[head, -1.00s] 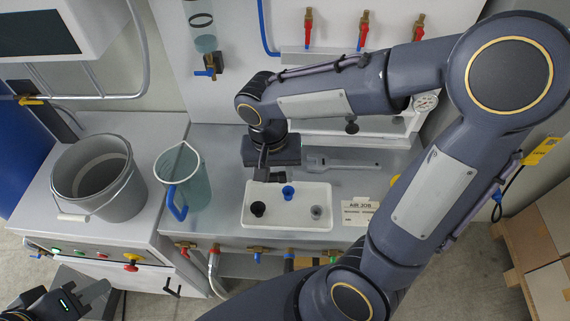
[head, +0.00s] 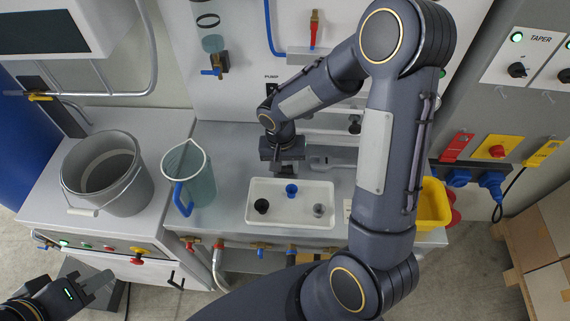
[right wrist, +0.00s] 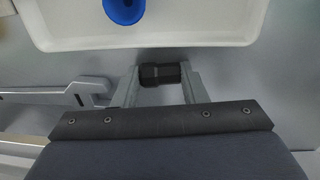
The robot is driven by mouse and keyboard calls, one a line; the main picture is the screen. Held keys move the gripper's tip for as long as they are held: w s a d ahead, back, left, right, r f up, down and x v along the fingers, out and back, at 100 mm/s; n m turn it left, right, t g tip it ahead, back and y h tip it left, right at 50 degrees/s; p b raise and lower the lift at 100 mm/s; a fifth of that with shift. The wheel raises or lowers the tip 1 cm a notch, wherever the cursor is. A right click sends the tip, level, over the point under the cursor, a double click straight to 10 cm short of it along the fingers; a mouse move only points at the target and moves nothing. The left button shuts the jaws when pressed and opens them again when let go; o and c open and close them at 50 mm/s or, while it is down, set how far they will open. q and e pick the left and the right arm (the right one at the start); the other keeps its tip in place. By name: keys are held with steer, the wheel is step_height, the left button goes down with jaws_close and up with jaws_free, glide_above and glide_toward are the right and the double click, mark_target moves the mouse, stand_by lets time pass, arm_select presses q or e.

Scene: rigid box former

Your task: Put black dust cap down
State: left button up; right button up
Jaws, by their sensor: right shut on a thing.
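My right gripper (head: 284,172) is shut on the black dust cap (right wrist: 160,74), which shows between its two fingertips in the right wrist view. The cap is small, dark and cylindrical. The gripper points down at the back edge of a white tray (head: 255,219); whether the cap touches the counter (head: 228,150) is unclear. In the head view the cap is hard to make out against the gripper. My left gripper (head: 102,288) is at the lower left, away from the counter, with its fingers apart and empty.
The tray holds a black cup (head: 262,206), a blue cup (head: 291,190) and a grey cup (head: 319,210). A grey wrench-like tool (head: 330,163) lies behind it. A jug (head: 190,178) and a bucket (head: 106,178) stand left. A yellow bin (head: 433,205) is right.

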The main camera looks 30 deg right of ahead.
steer(key=shift+f, duration=0.2)
steer(key=o, duration=1)
steer(key=shift+r, duration=0.1)
step_height(320, 180, up, 12)
steer(key=s+r+n+t+y, duration=0.1)
steer(key=s+r+t, duration=0.1)
steer(key=s, duration=0.3)
steer(key=s+a+r+n+t+y, duration=0.1)
steer(key=s+r+n+t+y, duration=0.1)
steer(key=s, duration=0.4)
steer(key=s+a+r+n+t+y, duration=0.1)
steer(key=s+r+t, duration=0.1)
steer(key=s, duration=0.4)
steer(key=shift+s, duration=0.15)
